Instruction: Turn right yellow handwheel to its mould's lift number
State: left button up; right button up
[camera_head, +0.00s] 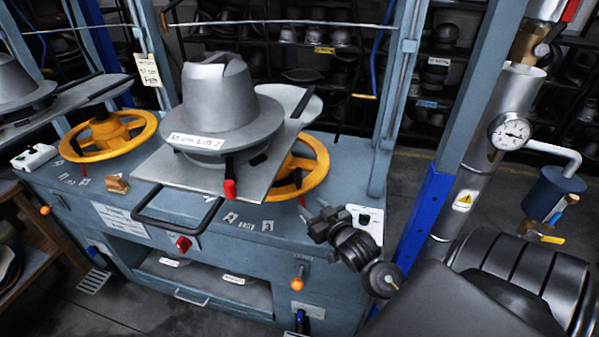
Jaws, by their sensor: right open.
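The right yellow handwheel (319,165) lies flat on the blue-grey press bench. Its left part is hidden under a metal plate (180,180). The grey hat-shaped mould (215,100) stands on this plate, and its white label (197,142) seems to read "LIFT 2" in red. Small number tags (247,224) lie on the bench in front of the wheel, too small to read surely. My right gripper (317,224) is open and empty, in front of and slightly right of the wheel, apart from it. My left gripper is not in view.
A second yellow handwheel (108,136) sits at the left. A black bar handle (172,228) and a red-tipped lever (230,188) stick out from the plate. A blue post (428,205) and a pipe with a gauge (511,132) stand at the right.

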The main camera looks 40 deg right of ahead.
aim_at(301, 173)
jog(key=shift+t+h, duration=0.3)
jog(key=shift+t, duration=0.6)
jog(key=w+d+r, duration=0.1)
jog(key=w, duration=0.3)
jog(key=w+d+r+p, duration=0.1)
jog(key=w+d, duration=0.1)
jog(key=w, duration=0.2)
jog(key=w+d+r+p, duration=0.1)
jog(key=w, duration=0.3)
jog(key=shift+d+r, duration=0.25)
jog(key=shift+d, duration=0.05)
grip_shut()
